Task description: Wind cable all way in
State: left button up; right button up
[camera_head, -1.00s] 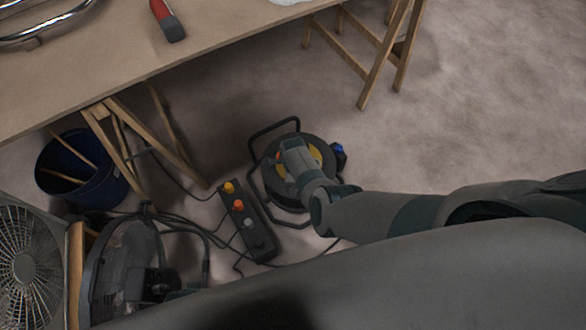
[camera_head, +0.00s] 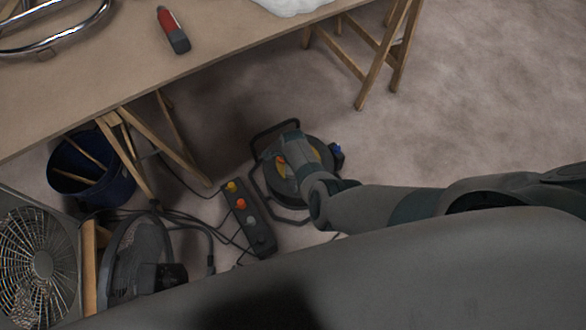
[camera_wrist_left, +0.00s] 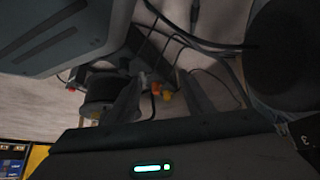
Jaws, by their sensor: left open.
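The cable reel (camera_head: 318,190) stands on the floor below the table, with a black tube frame, a dark drum and a yellowish centre. The arm from the right is my right one; its gripper (camera_head: 290,145) lies over the reel's face and hides part of it. I cannot tell whether its jaws hold anything. In the left wrist view my left gripper (camera_wrist_left: 163,100) is open, its two dark fingers apart with nothing clearly between them. The reel shows dimly beyond it (camera_wrist_left: 95,88). In the head view I cannot make out the left gripper. A short end of dark cable shows below the reel.
A power strip (camera_head: 248,218) with yellow, orange and white parts lies left of the reel, among loose cables. A blue bucket (camera_head: 62,182), fans (camera_head: 42,262) and trestle legs crowd the left. The table (camera_head: 110,75) overhangs. Floor at right (camera_head: 480,100) is clear.

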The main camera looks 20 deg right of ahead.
pick_arm(q)
jog(key=s+p, duration=0.1)
jog(key=s, duration=0.1)
jog(key=shift+s+a+f+p, duration=0.1)
jog(key=shift+s+p, duration=0.3)
pick_arm(e)
notch_tip(320, 180, up, 3)
jog(key=shift+f, duration=0.15)
jog(key=s+d+f+n+t, duration=0.45)
jog(key=s+f+n, duration=0.35)
jog(key=s+n, duration=0.4)
jog(key=s+a+n+t+y, duration=0.1)
jog(key=s+a+n+t, duration=0.1)
jog(key=s+n, duration=1)
jog(key=s, duration=0.3)
jog(key=shift+s+a+f+n+y, duration=0.15)
jog(key=shift+s+f+n+y, duration=0.15)
jog(key=shift+s+n+y, duration=0.1)
